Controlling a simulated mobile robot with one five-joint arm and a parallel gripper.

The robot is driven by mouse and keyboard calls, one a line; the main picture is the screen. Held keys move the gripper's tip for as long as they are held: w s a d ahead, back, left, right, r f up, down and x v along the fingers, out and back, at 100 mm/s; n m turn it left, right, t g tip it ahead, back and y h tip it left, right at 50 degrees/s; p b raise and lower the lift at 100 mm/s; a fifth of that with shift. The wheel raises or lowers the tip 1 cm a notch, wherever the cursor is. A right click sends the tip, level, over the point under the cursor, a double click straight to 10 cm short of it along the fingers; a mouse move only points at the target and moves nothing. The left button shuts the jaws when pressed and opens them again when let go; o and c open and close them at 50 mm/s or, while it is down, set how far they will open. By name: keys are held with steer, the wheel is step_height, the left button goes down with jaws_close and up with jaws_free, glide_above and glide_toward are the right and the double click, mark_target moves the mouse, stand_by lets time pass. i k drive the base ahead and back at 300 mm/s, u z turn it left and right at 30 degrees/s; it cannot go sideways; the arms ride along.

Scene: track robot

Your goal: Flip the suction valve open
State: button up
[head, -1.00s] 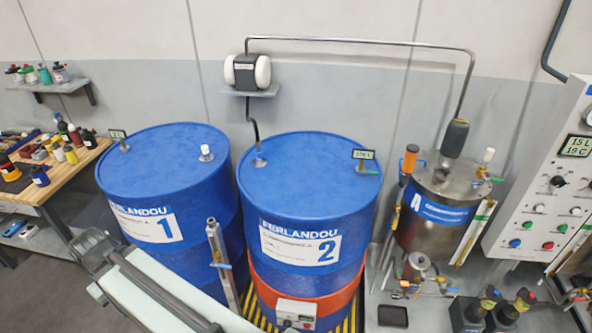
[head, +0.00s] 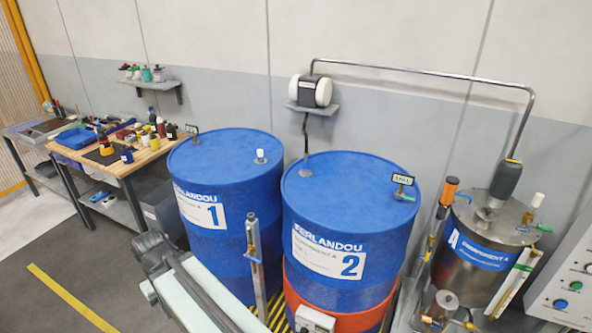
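Several small valves show, and I cannot tell which one is the suction valve. An upright metal tube (head: 252,240) with a small blue lever (head: 254,260) stands in front of and between blue drum 1 (head: 222,160) and blue drum 2 (head: 350,205). A green lever (head: 405,197) sits at the right edge of drum 2's top. A steel tank (head: 478,250) at the right has a green lever (head: 542,229) on top and small fittings below. Lever positions are too small to read. My arm crosses the lower left; my gripper is not in view.
A pump (head: 310,90) on a wall shelf joins drum 2 and the tank by a long pipe (head: 430,73). A cluttered workbench (head: 135,165) stands at the left. A control panel (head: 570,275) is cut off at the right. Floor at lower left is clear.

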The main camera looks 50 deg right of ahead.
mark_target(250, 258)
steer(key=u, duration=1.1)
steer(key=i, duration=1.4)
steer(key=z, duration=3.15)
steer(key=i, duration=1)
steer(key=u, duration=0.05)
steer(key=k, duration=0.25)
steer(key=u, duration=0.05)
